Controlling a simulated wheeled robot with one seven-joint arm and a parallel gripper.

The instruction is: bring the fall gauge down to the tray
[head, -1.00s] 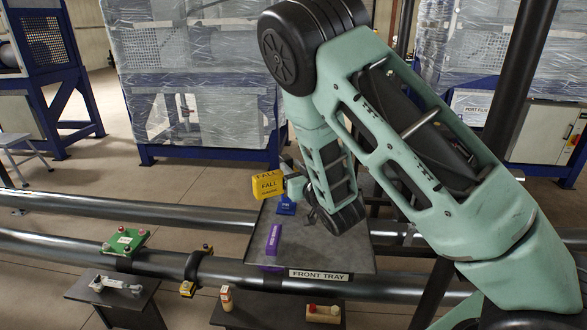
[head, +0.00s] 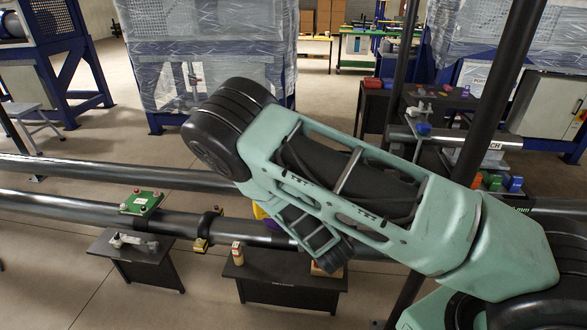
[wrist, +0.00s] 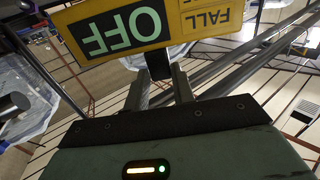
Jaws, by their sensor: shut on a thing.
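The fall gauge (wrist: 130,28) is a yellow block with a green-on-black OFF panel and a FALL label, both upside down in the wrist view. My gripper (wrist: 160,76) is shut on its dark stem, and the gauge sits just beyond the fingertips. In the head view my arm covers the gripper and most of the gauge; a small yellow patch beside the arm (head: 258,212) looks like part of it. The front tray is hidden behind my arm, so I cannot tell how far the gauge is from it.
Two long pipes run across. A green plate (head: 141,203) and a yellow-and-black clamp (head: 202,243) are on the near pipe. Low dark stands (head: 150,262) and (head: 285,290) hold small parts in front. A black upright post (head: 500,95) rises at right.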

